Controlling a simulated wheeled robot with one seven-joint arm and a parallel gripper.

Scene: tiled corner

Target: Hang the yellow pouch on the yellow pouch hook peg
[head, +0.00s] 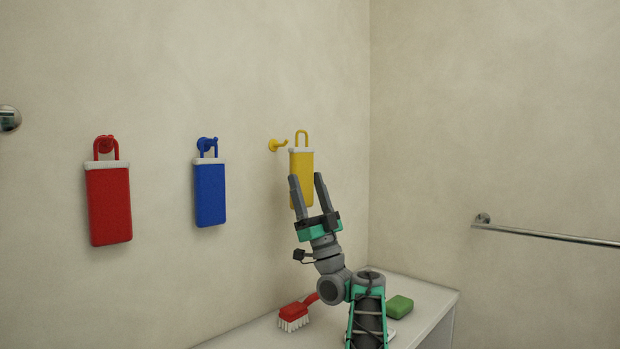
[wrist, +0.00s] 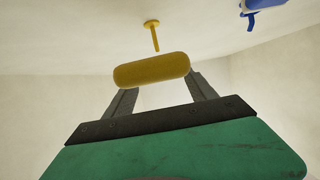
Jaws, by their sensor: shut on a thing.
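The yellow pouch (head: 302,166) is upright, with a pale band near its top and a yellow loop above it. My gripper (head: 308,182) is shut on its lower part from below. The yellow pouch hook peg (head: 277,145) sticks out of the left wall, just left of the pouch's loop in the head view. The loop appears apart from the peg. In the wrist view, the bottom of the yellow pouch (wrist: 152,70) lies between the fingers (wrist: 155,88), and the yellow peg (wrist: 153,34) shows beyond it. The loop is hidden there.
A red pouch (head: 109,206) and a blue pouch (head: 210,194) hang on matching pegs to the left. Below, a white ledge (head: 432,290) holds a red brush (head: 296,314) and a green block (head: 399,306). A metal rail (head: 550,235) is on the right wall.

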